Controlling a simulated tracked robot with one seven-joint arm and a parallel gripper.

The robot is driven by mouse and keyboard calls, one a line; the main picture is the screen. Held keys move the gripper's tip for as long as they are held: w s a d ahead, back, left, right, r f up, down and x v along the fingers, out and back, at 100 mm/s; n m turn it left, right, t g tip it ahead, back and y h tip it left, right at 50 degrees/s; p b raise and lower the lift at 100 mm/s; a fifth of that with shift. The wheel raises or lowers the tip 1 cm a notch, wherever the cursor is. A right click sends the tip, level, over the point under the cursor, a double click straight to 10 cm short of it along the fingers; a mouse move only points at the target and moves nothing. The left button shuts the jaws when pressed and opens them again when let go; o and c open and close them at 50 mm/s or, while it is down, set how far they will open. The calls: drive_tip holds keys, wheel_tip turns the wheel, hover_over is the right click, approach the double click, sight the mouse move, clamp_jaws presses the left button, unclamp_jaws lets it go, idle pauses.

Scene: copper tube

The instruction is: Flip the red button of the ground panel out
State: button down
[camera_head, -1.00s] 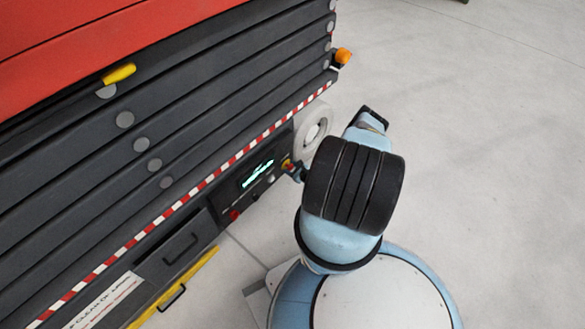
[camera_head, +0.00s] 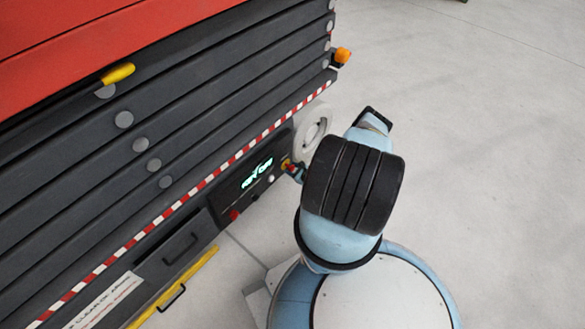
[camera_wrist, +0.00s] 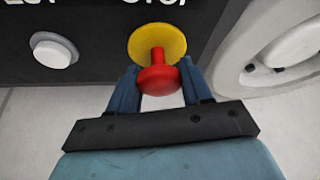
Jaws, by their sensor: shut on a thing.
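The red button (camera_wrist: 159,76) shows in the wrist view as a mushroom knob on a short stem, standing out from a round yellow base (camera_wrist: 144,38) on the dark panel. My gripper (camera_wrist: 159,88) has its two blue fingers on either side of the red button and is shut on it. In the head view the red button (camera_head: 291,167) is a small spot at the right end of the ground panel (camera_head: 245,187), with its yellow base beside it. My gripper reaches it there from the right, mostly hidden behind my arm.
A white round button (camera_wrist: 54,50) sits left of the red button on the panel. A pale wheel (camera_head: 314,130) is close to the right of the panel. Another red knob (camera_head: 234,214) is at the panel's lower left. Open floor (camera_head: 480,150) lies to the right.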

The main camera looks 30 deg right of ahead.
drive_tip(key=c, duration=0.7)
unclamp_jaws()
drive_tip(key=shift+s+d+f, duration=0.1)
drive_tip(key=shift+s+d, duration=0.05)
drive_tip(key=shift+d, duration=0.1)
drive_tip(key=shift+c, duration=0.2)
drive_tip(key=shift+o, duration=1.2)
drive_tip(key=shift+a, duration=0.1)
drive_tip(key=v, duration=1.3)
drive_tip(key=shift+s, duration=0.35)
